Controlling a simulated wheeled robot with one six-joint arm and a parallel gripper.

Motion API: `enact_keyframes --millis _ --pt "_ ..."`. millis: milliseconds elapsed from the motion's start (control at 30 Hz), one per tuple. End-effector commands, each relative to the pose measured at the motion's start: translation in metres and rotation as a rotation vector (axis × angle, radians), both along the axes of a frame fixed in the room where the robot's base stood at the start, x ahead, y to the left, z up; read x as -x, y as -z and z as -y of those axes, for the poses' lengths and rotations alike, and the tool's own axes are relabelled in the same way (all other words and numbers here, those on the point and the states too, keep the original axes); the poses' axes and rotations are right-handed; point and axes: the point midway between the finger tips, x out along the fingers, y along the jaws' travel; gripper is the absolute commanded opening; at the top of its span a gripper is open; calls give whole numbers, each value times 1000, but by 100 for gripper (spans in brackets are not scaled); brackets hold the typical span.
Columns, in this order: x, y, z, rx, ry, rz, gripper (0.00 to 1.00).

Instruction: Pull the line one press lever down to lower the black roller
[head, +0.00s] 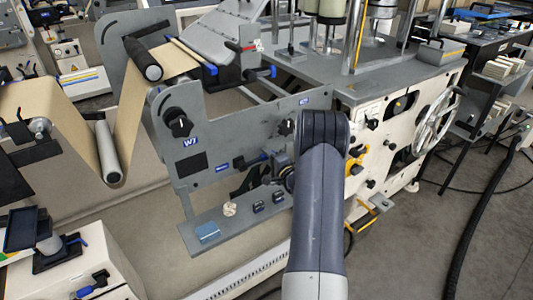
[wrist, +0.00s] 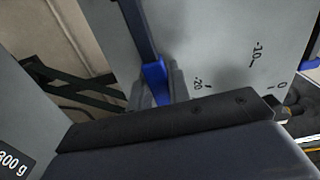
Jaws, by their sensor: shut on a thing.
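In the wrist view, my gripper (wrist: 158,88) has its two grey fingers on either side of the blue end of a lever (wrist: 152,72). The fingers are shut on it. The lever's dark bar runs up from the fingers toward the top edge, in front of a grey plate. In the head view, my arm reaches toward the grey W1 frame and hides most of my gripper and the held lever. A black roller (head: 143,58) sits above the brown paper web at the upper left. I cannot tell whether it touches the paper.
The grey plate (wrist: 225,45) in the wrist view carries marks including -20, -10 and 0. The W1 frame (head: 220,135) has knobs and a low shelf (head: 232,232) with small parts. A handwheel (head: 436,122) is at the right. A black cable (head: 480,200) crosses the floor.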

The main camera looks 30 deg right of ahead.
Motion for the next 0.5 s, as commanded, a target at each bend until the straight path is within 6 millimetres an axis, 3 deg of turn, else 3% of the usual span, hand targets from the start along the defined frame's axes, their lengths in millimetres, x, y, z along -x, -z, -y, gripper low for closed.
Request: enact_keyframes --millis 500 --pt "0 7 0 -71 1 -3 0"
